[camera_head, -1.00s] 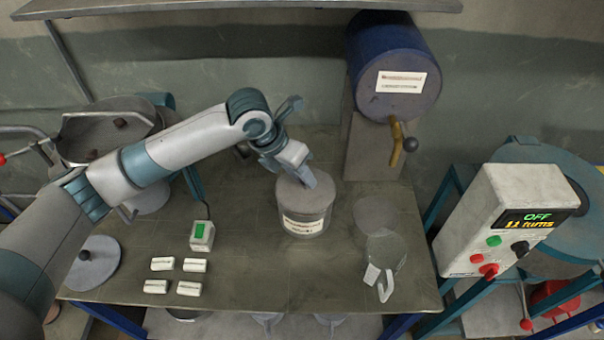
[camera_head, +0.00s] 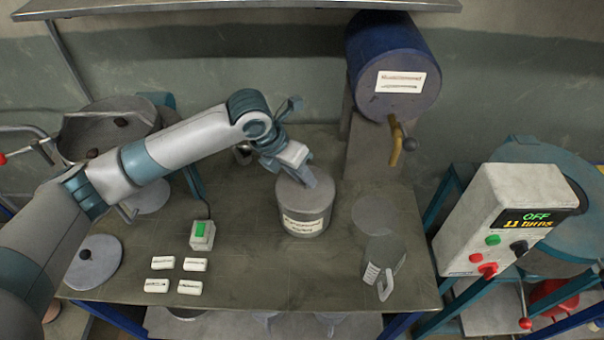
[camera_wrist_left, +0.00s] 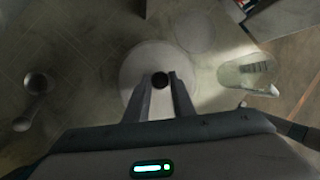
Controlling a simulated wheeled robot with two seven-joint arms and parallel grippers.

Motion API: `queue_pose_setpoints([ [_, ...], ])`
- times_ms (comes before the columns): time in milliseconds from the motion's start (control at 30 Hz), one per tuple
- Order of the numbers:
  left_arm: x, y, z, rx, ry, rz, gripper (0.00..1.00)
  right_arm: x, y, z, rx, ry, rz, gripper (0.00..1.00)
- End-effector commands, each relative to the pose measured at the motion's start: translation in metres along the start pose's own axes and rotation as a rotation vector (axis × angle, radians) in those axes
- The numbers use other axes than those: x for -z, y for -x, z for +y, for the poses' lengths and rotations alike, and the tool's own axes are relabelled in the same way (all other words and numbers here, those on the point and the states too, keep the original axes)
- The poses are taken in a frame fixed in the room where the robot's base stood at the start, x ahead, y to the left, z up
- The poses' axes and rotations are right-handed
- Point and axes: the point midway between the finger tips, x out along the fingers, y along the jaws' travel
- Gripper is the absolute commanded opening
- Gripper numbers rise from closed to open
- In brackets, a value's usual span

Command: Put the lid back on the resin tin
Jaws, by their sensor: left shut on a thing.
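The grey cylindrical tin (camera_head: 304,226) with a white label stands upright near the middle of the bench. The round grey lid (camera_head: 289,188) lies over its top and looks level; whether it is fully seated I cannot tell. My left gripper (camera_head: 309,181) reaches down onto the lid from the upper left. In the left wrist view, the lid (camera_wrist_left: 133,76) is a pale disc with a dark knob (camera_wrist_left: 160,79) at the tips of my left fingers, which are shut on it. My right gripper is not in view.
A clear jug (camera_head: 380,262) and a flat round disc (camera_head: 376,214) are right of the tin. A blue drum (camera_head: 386,60) with a brass tap stands behind. A green-button box (camera_head: 202,235) and several white blocks (camera_head: 163,262) are front left. A control box (camera_head: 500,215) stands right.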

Motion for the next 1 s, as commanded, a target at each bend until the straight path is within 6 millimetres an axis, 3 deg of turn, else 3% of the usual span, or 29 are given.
queue_pose_setpoints([
  [267, 0.0, 0.0, 0.0001, 0.0, 0.0, 0.0, 0.0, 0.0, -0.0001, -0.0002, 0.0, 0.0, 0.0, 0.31],
  [300, 0.0, 0.0, 0.0001, 0.0, 0.0, 0.0, 0.25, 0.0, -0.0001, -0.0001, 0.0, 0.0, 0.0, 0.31],
  [400, 0.0, -0.0001, 0.0, 0.0, 0.0, 0.0, 0.44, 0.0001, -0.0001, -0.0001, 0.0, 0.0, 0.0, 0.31],
  [600, 0.0001, -0.0002, 0.0, 0.0, 0.0, 0.0, 0.44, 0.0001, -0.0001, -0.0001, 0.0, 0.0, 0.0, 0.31],
  [700, 0.0004, -0.0004, 0.0001, 0.0, 0.0, 0.001, 0.63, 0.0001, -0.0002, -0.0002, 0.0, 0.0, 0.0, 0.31],
  [1000, 0.0001, 0.0002, 0.0, 0.0, 0.0, 0.001, 0.63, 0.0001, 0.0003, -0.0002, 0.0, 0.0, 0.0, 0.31],
])
